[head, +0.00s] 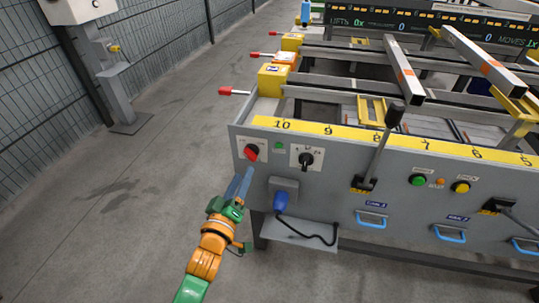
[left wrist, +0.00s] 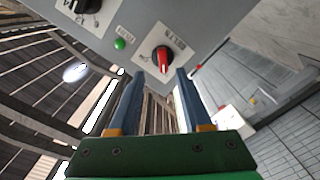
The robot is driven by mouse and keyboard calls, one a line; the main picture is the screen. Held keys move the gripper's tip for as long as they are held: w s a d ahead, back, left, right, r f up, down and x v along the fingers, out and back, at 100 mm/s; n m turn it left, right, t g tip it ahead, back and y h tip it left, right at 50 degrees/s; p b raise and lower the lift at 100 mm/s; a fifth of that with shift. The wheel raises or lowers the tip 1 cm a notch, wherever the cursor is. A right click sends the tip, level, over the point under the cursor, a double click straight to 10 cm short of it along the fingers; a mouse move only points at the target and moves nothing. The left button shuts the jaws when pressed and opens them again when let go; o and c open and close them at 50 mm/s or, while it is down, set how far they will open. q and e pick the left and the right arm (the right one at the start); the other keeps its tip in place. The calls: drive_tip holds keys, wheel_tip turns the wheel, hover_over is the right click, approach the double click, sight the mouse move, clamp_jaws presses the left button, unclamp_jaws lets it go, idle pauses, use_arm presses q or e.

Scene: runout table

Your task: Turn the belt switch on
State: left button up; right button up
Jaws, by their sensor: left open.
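A rotary switch with a red handle (head: 251,152) sits on a white plate at the left end of the grey table front. It also shows in the left wrist view (left wrist: 165,60), ahead of the fingertips. Its label is too small to read. A second rotary switch with a black knob (head: 306,159) is to its right; I cannot tell from the labels which is the belt switch. My left gripper (head: 243,177) is open and empty, its blue fingers just below the red handle. In the left wrist view the fingertips (left wrist: 160,75) stand on either side of the handle's line, apparently short of it.
A green lamp (head: 279,146) sits between the switches. Below are a blue plug (head: 281,200) with a black cable and a small shelf (head: 290,234). A black-knobbed lever (head: 380,145) stands to the right. The floor at left is clear.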

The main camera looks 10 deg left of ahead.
sight(248, 157)
use_arm(q)
drive_tip(key=w, duration=0.2)
drive_tip(key=w+b, duration=0.1)
drive_tip(key=w, duration=0.3)
drive_tip(key=shift+a, duration=0.4)
drive_tip(key=shift+w+d+r, duration=0.1)
drive_tip(key=shift+w, duration=0.5)
clamp_jaws()
